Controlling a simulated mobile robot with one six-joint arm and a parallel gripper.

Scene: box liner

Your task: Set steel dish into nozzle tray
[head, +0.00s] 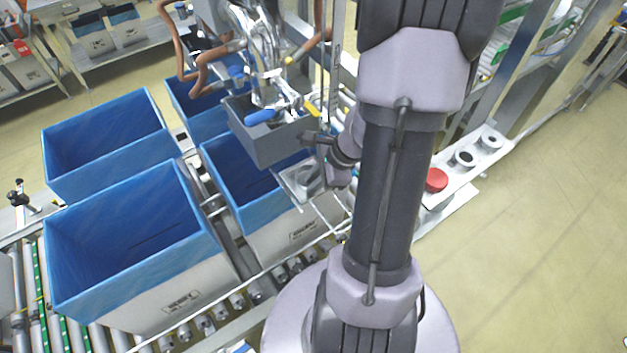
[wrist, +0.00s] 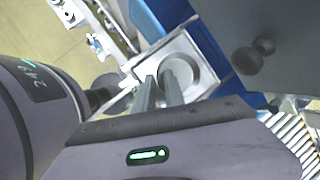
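A round steel dish (wrist: 190,68) shows in the wrist view on a square, pale metal plate, partly covered by my fingers. A pale plate with a round shape (head: 302,182) shows in the head view below a grey box-shaped tray (head: 262,143). This tray sits under the hanging nozzles; I cannot tell whether it is the nozzle tray. My gripper (wrist: 158,76) has two dark fingers close together, with a narrow gap, their tips over the dish's near side. I cannot tell whether they touch or grip it. In the head view my arm hides much of the gripper.
Blue-lined boxes (head: 128,285) stand on the roller conveyor (head: 205,322) at left. Hoses and metal fittings (head: 262,85) hang above the grey tray. A pale shelf with round holders (head: 465,158) and a red disc (head: 437,180) lies right of my arm. Open floor is further right.

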